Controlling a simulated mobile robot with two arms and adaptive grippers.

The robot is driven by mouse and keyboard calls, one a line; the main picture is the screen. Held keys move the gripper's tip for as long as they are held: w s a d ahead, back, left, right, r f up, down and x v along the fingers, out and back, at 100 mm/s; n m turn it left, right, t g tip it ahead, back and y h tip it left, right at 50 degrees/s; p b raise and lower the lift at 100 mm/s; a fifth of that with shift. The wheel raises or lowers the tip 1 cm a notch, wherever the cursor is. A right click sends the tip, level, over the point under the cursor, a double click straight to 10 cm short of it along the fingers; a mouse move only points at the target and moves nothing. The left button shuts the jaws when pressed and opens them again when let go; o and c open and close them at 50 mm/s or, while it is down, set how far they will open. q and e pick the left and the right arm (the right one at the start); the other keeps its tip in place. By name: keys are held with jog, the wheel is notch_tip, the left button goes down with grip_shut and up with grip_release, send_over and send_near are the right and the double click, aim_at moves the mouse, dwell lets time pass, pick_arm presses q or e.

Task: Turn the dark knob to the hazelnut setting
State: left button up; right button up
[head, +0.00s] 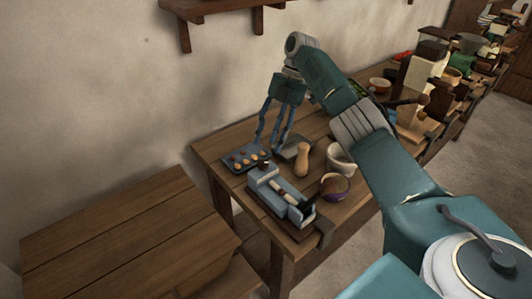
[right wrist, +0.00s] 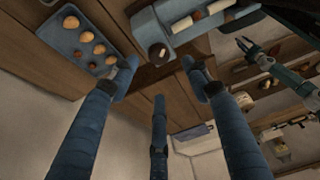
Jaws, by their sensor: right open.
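The dark knob (right wrist: 158,52) is round with a pale mark, at the end of a blue-grey device (right wrist: 205,22); I cannot read its setting. In the head view the device (head: 296,207) lies near the table's front, the knob not clearly visible. A blue tray (right wrist: 68,43) with several round brown nuts of different sizes lies beside it, also in the head view (head: 236,166). My right gripper (head: 272,143) points down over the tray's edge, fingers spread and empty. In the right wrist view its fingertips (right wrist: 160,82) are apart from the knob. A teal arm's end (right wrist: 245,44), possibly my left gripper, is small there.
A wooden pear-shaped object (head: 302,160), a pale cup (head: 340,160) and a brown bowl (head: 334,188) stand right of the tray. Farther back the counter is crowded. A lower, bare wooden table (head: 120,235) is at the left. A wall shelf (head: 220,12) hangs above.

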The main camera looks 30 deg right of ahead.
jog(key=v, duration=0.4)
jog(key=shift+r, duration=0.4)
jog(key=shift+f, duration=0.1)
